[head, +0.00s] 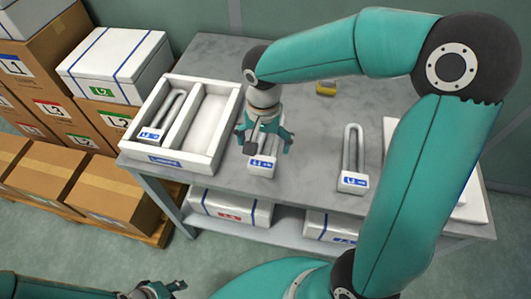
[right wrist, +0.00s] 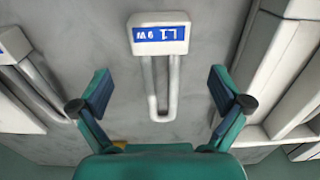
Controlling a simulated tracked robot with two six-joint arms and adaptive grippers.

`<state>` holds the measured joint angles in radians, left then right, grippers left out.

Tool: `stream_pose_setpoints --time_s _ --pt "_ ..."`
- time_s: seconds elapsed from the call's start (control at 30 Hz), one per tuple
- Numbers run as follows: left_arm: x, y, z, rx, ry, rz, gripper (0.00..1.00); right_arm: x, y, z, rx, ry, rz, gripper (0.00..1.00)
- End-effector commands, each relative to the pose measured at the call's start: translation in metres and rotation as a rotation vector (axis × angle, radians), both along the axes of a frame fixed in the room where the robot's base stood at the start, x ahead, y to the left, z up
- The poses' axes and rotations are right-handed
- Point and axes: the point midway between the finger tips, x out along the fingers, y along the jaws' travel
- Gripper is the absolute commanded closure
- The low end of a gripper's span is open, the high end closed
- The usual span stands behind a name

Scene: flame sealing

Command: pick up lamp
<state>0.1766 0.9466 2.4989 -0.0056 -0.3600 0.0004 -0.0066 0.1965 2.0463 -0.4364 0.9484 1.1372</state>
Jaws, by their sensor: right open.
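A white U-tube lamp (head: 262,168) with a blue label lies on the grey table beneath my right gripper (head: 264,142); the gripper hides most of its tube in the head view. My right gripper (right wrist: 159,92) is open, with a finger on each side of the tube and gaps on both sides. A second lamp (head: 353,165) lies to the right on the table. My left gripper (head: 158,290) shows partly at the bottom edge, its fingers unclear.
A white divided tray (head: 208,80) stands left of the lamp, with another lamp (head: 165,118) in its left compartment; its right one looks empty. A white tray (head: 472,208) is partly hidden at right. A small yellow object (head: 326,88) lies behind. Cartons stand at left.

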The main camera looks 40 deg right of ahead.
Motion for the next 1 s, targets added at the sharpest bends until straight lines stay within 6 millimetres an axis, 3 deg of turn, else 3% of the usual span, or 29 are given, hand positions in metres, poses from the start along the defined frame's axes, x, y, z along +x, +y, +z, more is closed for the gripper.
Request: stream_pose_setpoints --time_s 0.43,0.73,1.0 --pt "0.000 0.000 0.000 0.000 0.000 0.000 0.60 -0.006 0.008 -0.048 0.000 0.003 0.003 0.00" --pt "0.000 0.000 0.000 0.000 0.000 0.000 0.60 -0.006 0.008 -0.053 0.002 0.001 0.003 0.00" --pt "0.000 0.000 0.000 0.000 0.000 0.000 0.60 -0.006 0.008 -0.053 0.001 0.000 0.003 0.43"
